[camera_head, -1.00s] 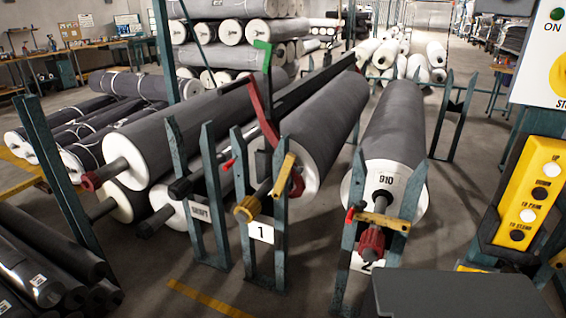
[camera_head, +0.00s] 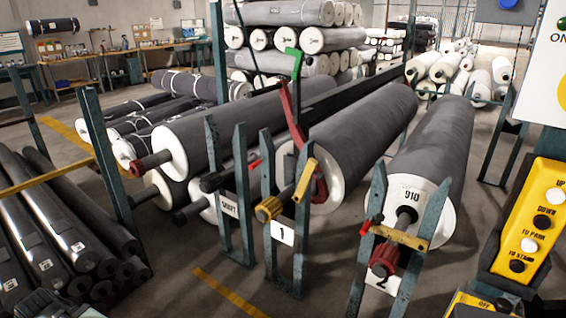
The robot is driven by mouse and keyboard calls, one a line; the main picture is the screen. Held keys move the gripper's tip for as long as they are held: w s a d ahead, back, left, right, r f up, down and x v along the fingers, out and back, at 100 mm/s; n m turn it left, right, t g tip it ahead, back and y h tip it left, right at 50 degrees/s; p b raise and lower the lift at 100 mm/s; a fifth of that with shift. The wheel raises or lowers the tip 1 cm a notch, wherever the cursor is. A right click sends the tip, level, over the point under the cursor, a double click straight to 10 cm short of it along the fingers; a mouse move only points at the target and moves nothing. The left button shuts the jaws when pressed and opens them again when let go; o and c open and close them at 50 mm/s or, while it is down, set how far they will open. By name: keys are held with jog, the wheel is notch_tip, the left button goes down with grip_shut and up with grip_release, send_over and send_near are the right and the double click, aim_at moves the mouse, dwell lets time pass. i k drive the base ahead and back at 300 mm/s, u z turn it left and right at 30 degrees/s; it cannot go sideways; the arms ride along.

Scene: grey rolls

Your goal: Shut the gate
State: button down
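No part is labelled as a gate, so I cannot tell for sure which one it is. On the post pair with plate 1 (camera_head: 282,233), a short yellow bar (camera_head: 304,180) stands tilted up at one post. Behind it, a long red lever (camera_head: 290,115) with a green tip (camera_head: 294,60) rises steeply. On the pair with plate 2 (camera_head: 381,281), another yellow bar (camera_head: 399,236) lies nearly level across both posts, in front of the roll marked 910 (camera_head: 430,155). My gripper is not in view.
Dark rolls (camera_head: 55,235) lie at the lower left. A yellow button panel (camera_head: 528,215) stands at the right. Large grey rolls (camera_head: 355,130) reach back from the posts. Some grey floor (camera_head: 190,290) with a yellow line (camera_head: 230,292) is bare in front.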

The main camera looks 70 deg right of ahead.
aim_at(311, 165)
jog(key=z, duration=1.05)
jog(key=i, duration=0.95)
